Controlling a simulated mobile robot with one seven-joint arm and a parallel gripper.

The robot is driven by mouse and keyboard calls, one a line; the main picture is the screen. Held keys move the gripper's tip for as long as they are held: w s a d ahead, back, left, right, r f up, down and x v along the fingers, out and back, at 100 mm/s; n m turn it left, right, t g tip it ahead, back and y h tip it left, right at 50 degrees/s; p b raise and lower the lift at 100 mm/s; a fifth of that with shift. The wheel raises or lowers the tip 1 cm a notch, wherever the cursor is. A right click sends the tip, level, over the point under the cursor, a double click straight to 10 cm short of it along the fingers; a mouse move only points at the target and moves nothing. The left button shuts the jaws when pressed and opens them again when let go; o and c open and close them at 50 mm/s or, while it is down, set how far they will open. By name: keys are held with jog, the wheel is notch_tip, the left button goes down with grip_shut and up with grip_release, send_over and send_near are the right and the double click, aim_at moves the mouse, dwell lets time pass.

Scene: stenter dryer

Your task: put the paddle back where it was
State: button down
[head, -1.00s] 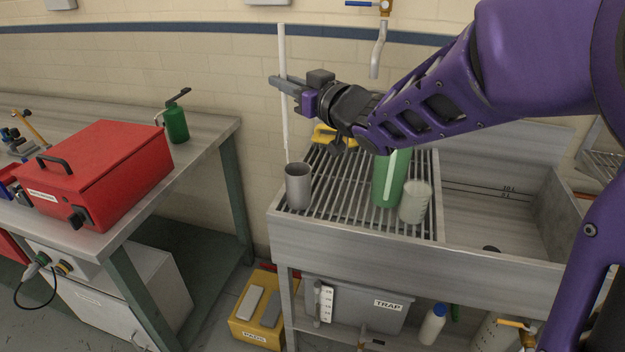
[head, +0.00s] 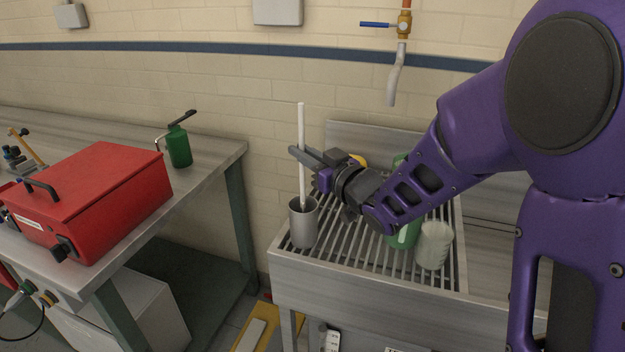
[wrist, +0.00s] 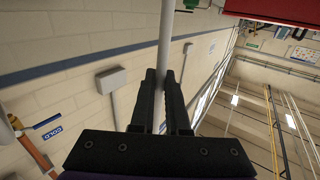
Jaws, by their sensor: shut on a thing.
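The paddle shows as a thin white rod (head: 301,125), held upright. My gripper (head: 302,153) is shut on its middle. The rod's lower end reaches into the mouth of a grey metal cup (head: 303,230), so that end is hidden. The cup stands upright at the left front of the slatted drainboard. In the wrist view the rod (wrist: 167,35) runs up from between the fingertips (wrist: 164,80). I cannot tell whether the rod touches the cup's wall or bottom.
On the drainboard (head: 345,262), a green container (head: 405,235) and a pale beaker (head: 433,245) stand right of the cup, partly behind my arm. A yellow thing (head: 358,160) shows behind my gripper. A tap pipe (head: 395,80) hangs above. A bench with a red box (head: 95,195) is at left.

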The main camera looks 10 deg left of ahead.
aim_at(304, 179)
jog(key=shift+f+b, duration=0.35)
jog(key=shift+f, duration=2.9)
jog(key=shift+f, duration=0.15)
jog(key=c, duration=0.9)
grip_release()
jog(key=shift+r, duration=0.35)
jog(key=v, duration=1.2)
jog(key=shift+w, duration=0.1)
